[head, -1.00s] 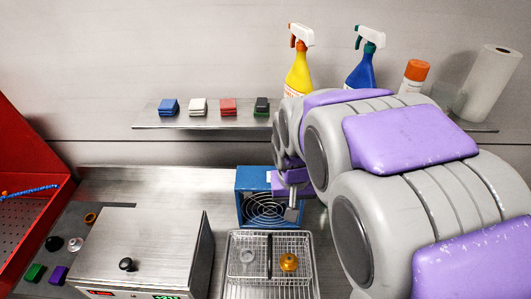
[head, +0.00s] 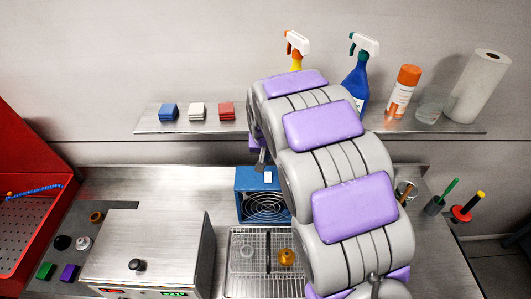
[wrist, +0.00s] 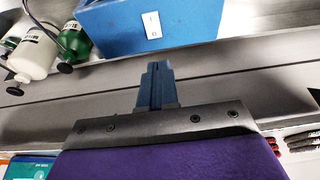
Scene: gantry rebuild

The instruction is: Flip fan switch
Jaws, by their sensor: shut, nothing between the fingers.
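The fan is a blue box (head: 243,205) with a round wire grille, on the metal bench behind the wire rack. Its blue body (wrist: 185,22) fills the top of the wrist view. A white rocker switch (wrist: 152,25) marked I and O sits on it, and a small white patch shows on the fan's top in the head view. My gripper (wrist: 155,68) is shut and empty, its fingertips pointing toward the fan with a gap in the picture below the switch. In the head view my gripper (head: 262,160) is just above the fan's top, partly hidden by my arm.
A wire rack (head: 232,280) with small items stands in front of the fan, and a metal box (head: 150,245) is at the left. Above, a wall shelf (head: 150,122) holds sponges, spray bottles and a paper roll. Bottles (wrist: 35,55) show at the wrist view's upper left.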

